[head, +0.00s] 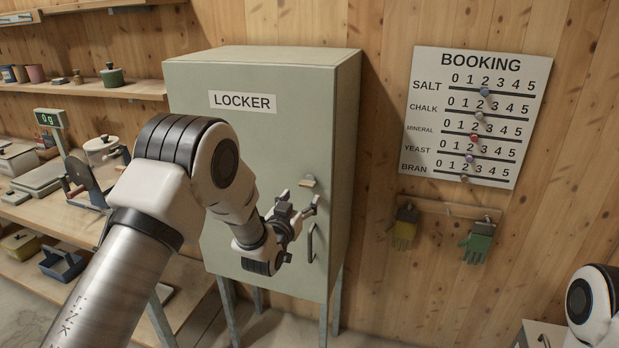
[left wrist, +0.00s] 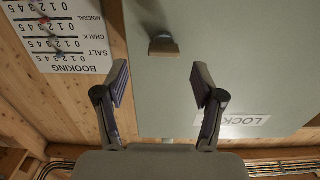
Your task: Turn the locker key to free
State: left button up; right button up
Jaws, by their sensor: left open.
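The grey-green locker (head: 300,120) stands against the wood wall with its door shut. Its key (head: 309,182), a small tan tab on a lock, sits near the right edge of the door, above a vertical handle (head: 311,240). My left gripper (head: 300,200) is open and empty in front of the door, just below the key. In the left wrist view, which is upside down, the key (left wrist: 163,46) stands out from the locker door (left wrist: 235,60), beyond the open fingers (left wrist: 160,78) and apart from them. My right gripper is out of view.
A booking board (head: 480,115) hangs on the wall at the right, above a rack with gloves (head: 477,243). Shelves with a scale (head: 50,120) and tubs line the left. Open space lies between the locker and the gloves.

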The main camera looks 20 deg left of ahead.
aim_at(306, 187)
pick_arm(q)
jog(key=w, duration=0.1)
jog(key=w+p, duration=0.1)
jog(key=w, duration=0.1)
jog(key=w+r+p, duration=0.1)
jog(key=w, duration=0.1)
jog(key=shift+w+a, duration=0.2)
jog(key=shift+a, duration=0.1)
jog(key=shift+w+f, duration=0.1)
jog(key=shift+w, duration=0.25)
jog(key=shift+w+d+f, duration=0.2)
jog(key=shift+w+f, duration=0.1)
jog(key=shift+w, duration=0.3)
jog(key=shift+s+a+r, duration=0.1)
jog(key=shift+s+r, duration=0.05)
jog(key=shift+s, duration=0.05)
jog(key=c, duration=1.2)
jog(key=shift+o, duration=0.2)
